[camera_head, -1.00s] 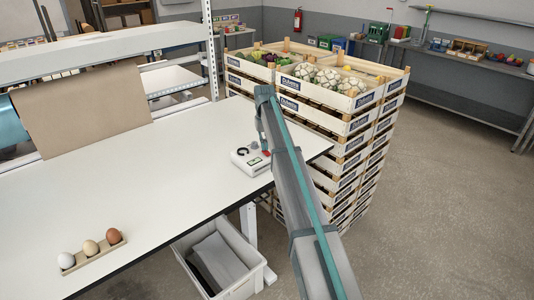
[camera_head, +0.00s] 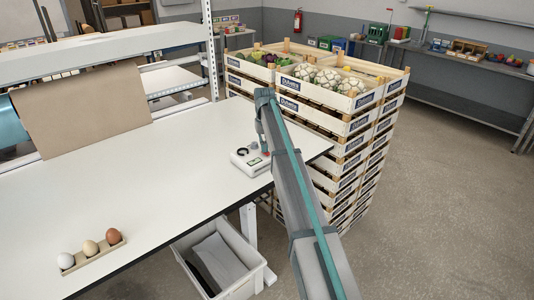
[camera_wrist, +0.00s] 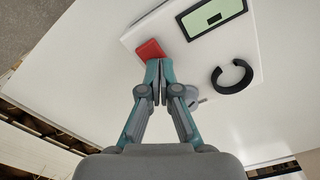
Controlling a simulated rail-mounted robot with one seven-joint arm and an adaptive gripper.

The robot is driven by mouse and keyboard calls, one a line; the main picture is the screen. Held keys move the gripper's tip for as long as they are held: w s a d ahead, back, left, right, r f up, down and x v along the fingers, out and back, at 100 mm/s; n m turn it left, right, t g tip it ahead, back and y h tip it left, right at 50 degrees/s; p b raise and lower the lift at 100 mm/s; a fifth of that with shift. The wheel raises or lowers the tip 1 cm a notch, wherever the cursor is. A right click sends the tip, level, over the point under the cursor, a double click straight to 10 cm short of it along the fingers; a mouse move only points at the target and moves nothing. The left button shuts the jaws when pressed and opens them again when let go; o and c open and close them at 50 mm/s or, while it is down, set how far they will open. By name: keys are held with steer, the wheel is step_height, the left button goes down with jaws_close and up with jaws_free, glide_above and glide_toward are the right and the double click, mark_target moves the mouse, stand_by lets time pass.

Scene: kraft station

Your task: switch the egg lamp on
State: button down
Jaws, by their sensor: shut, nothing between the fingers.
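The egg lamp is a small white box (camera_head: 245,164) near the right end of the white table. It carries a black ring (camera_wrist: 232,76), a green display (camera_wrist: 211,16) and a red switch (camera_wrist: 150,50). My gripper (camera_wrist: 160,66) is shut and empty. Its fingertips are right at the edge of the red switch in the wrist view; whether they touch it I cannot tell. In the head view my gripper (camera_head: 264,149) stands over the right side of the box and mostly hides the switch.
An egg holder (camera_head: 95,255) with three eggs lies at the table's front left. Stacked crates (camera_head: 325,124) with vegetables stand close behind the table's right end. A grey bin (camera_head: 237,285) is below the front edge.

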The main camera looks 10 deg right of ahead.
steer(key=shift+r+p, duration=1.6)
steer(key=shift+r, duration=1.8)
